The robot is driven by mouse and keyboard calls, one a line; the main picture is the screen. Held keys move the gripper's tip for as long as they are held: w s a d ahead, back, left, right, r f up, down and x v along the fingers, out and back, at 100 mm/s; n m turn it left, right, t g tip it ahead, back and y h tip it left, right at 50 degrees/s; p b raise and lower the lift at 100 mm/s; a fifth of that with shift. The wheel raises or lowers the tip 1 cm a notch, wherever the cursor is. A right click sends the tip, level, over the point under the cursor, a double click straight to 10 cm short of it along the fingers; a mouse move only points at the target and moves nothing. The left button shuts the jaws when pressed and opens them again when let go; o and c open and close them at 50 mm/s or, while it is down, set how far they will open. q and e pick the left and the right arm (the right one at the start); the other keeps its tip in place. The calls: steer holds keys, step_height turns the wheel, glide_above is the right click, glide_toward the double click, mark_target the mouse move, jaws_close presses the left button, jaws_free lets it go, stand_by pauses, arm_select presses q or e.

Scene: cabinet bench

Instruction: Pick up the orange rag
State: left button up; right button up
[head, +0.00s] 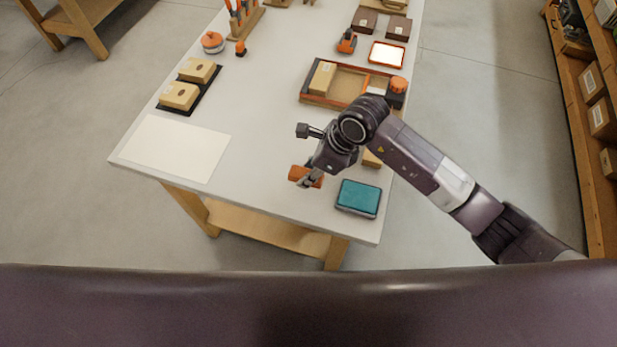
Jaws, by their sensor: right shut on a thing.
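In the head view the orange rag (300,174) is a small rolled or folded bundle near the front right part of the white bench top (255,165). My right gripper (311,180) reaches over the bench from the right and is shut on the rag's right end. The gripper hides part of the rag. I cannot tell whether the rag touches the bench or is just above it. My left gripper is not in view.
A teal-topped box (358,197) lies right of the gripper. A wooden tray (347,84) holding a carton (322,77) is behind. A white sheet (176,148) lies at left, and a black mat (205,95) bears two cartons. The bench's front middle is clear.

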step_height(320, 180, up, 16)
steer(key=b, duration=0.3)
steer(key=shift+r, duration=0.15)
steer(key=o, duration=0.4)
steer(key=c, duration=0.5)
steer(key=s+d+f+p, duration=0.1)
steer(key=d+f+p, duration=0.1)
steer(key=d+f, duration=0.1)
steer(key=s+d+f+p, duration=0.1)
steer(key=s+d+f, duration=0.1)
steer(key=d+f, duration=0.2)
steer(key=s+d+f+p, duration=0.1)
steer(key=d+f+p, duration=0.1)
steer(key=d, duration=0.4)
steer(key=shift+s+d+f+p, duration=0.1)
steer(key=shift+f+p, duration=0.05)
steer(key=shift+f, duration=0.3)
steer(key=shift+s+d+f+p, duration=0.1)
steer(key=shift+f+p, duration=0.05)
steer(key=shift+f, duration=0.25)
steer(key=shift+f, duration=0.1)
